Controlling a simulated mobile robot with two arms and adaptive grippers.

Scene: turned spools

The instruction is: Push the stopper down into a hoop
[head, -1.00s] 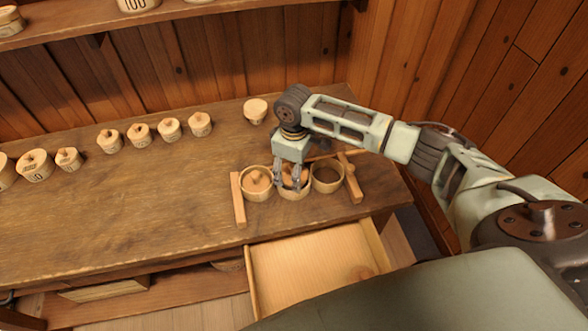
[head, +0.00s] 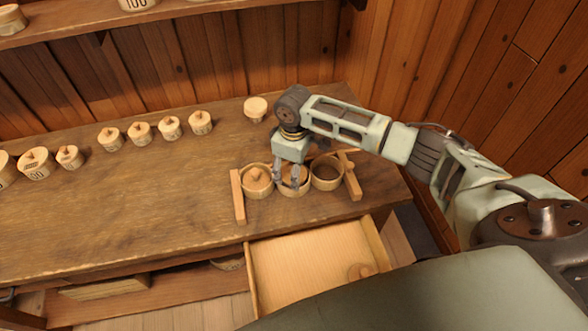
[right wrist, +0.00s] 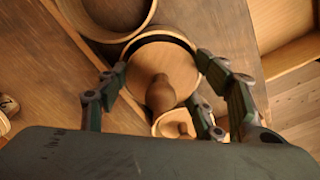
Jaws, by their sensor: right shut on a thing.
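Three round wooden hoops stand in a row on the bench. The left hoop (head: 247,190) holds a knobbed stopper (head: 258,181). The middle hoop (head: 294,195) is under my right gripper (head: 286,184). The right hoop (head: 327,184) is empty. In the right wrist view, my right gripper (right wrist: 160,70) has its fingers on either side of a stopper with a turned knob (right wrist: 158,97) and is shut on it. This stopper is at the middle hoop's mouth, with a dark gap along one edge; its depth is hard to tell. My left gripper is out of view.
Wooden rails flank the hoops at the left (head: 238,197) and right (head: 350,177). An open drawer (head: 305,270) below the bench front holds a round piece (head: 360,270). Several lidded pots line the back left, and one (head: 255,108) stands behind my gripper. The bench's left front is clear.

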